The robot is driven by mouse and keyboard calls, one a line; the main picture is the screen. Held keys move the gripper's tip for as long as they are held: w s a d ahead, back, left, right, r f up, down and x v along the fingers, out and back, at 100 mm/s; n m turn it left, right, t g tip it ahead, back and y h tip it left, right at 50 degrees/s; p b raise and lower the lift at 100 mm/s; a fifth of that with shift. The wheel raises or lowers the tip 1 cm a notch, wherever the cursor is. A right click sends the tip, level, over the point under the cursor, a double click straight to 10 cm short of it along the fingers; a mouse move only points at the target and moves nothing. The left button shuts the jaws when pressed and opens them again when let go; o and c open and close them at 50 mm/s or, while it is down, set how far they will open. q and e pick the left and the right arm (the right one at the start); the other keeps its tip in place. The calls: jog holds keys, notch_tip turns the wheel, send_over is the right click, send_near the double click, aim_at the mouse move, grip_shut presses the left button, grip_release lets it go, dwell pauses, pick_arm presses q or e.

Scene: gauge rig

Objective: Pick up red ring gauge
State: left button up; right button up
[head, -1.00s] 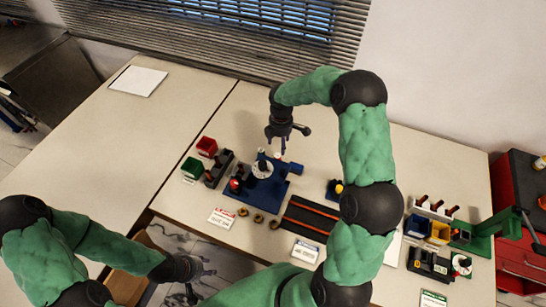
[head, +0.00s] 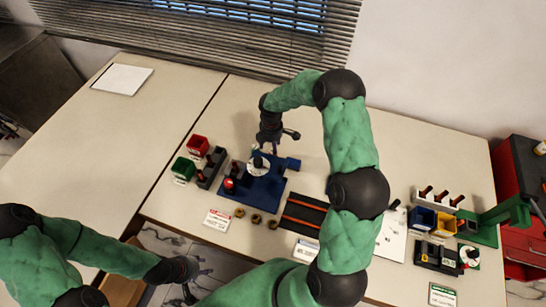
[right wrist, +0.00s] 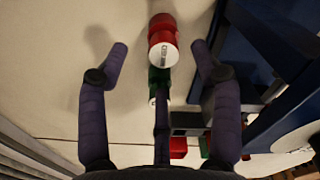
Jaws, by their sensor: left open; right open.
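In the right wrist view, a red round piece with a white labelled face (right wrist: 163,40), which looks like the red ring gauge, shows between and just past my open fingertips. A green piece (right wrist: 158,78) is directly below it in the picture. My right gripper (right wrist: 160,62) is open and empty. In the head view, my right gripper (head: 277,146) hangs over the back of the blue fixture (head: 262,185). I cannot make out the red piece there. My left gripper (head: 196,284) is open and low, off the table's front edge.
A red bin (head: 197,147), a green bin (head: 184,168) and a dark rack (head: 212,168) stand left of the fixture. Several brass rings (head: 256,218) lie in front. A striped dark mat (head: 303,214) is to the right. The left table is mostly clear.

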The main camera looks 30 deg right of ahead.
jog(key=f, duration=0.3)
jog(key=s+f+b, duration=0.1)
jog(key=f, duration=0.1)
jog(key=shift+d, duration=0.25)
jog(key=shift+r, duration=0.1)
jog(key=c, duration=1.3)
